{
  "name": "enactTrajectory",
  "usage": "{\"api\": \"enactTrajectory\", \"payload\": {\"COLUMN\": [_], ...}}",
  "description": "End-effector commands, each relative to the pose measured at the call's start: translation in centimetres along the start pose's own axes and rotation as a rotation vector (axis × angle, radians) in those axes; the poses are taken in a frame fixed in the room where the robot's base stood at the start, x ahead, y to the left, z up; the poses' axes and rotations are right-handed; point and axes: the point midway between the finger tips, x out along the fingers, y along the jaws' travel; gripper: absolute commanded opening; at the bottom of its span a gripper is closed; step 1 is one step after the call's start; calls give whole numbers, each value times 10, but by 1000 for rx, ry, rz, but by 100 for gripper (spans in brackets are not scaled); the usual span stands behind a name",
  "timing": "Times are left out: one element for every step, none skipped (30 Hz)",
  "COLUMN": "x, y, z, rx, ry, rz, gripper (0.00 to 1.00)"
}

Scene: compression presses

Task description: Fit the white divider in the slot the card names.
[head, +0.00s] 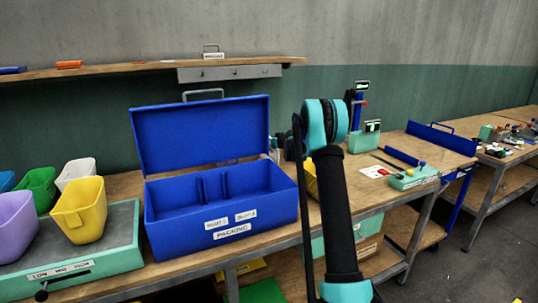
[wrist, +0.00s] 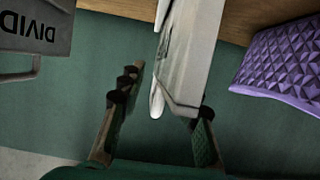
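The blue box (head: 222,215) stands on the bench with its lid up. Labels reading SLOT 1, SLOT 2 and PACKING are on its front, and upright ribs show inside. My gripper (wrist: 163,108) has its fingers apart. A pale, whitish panel (wrist: 194,55), perhaps the white divider, reaches down between them, close to the right finger in the picture; contact cannot be told. A grey piece marked DIVID (wrist: 35,40) is at the upper left. In the head view my gripper is not clearly visible. A small white and red card (head: 375,171) lies on the bench, unreadable.
A yellow bin (head: 80,210) and a lilac bin (head: 14,220) stand left of the box. A wall shelf (head: 130,68) runs above. A purple textured thing (wrist: 285,65) is at the right of the wrist view. A turquoise device (head: 413,178) sits farther right.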

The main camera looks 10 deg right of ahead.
Motion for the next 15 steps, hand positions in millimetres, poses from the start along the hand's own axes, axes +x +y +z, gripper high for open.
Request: {"api": "enactTrajectory", "payload": {"x": [0,0,0,0,0,0,0,0,0,0,0,0,0,0,0], "y": [0,0,0,0,0,0,0,0,0,0,0,0,0,0,0], "z": [0,0,0,0,0,0,0,0,0,0,0,0,0,0,0], "rx": [0,0,0,0,0,0,0,0,0,0,0,0,0,0,0], "ry": [0,0,0,0,0,0,0,0,0,0,0,0,0,0,0], "rz": [0,0,0,0,0,0,0,0,0,0,0,0,0,0,0], "gripper": [33,33,33,29,26,21,17,13,8,4,1,0,0,0,0]}}
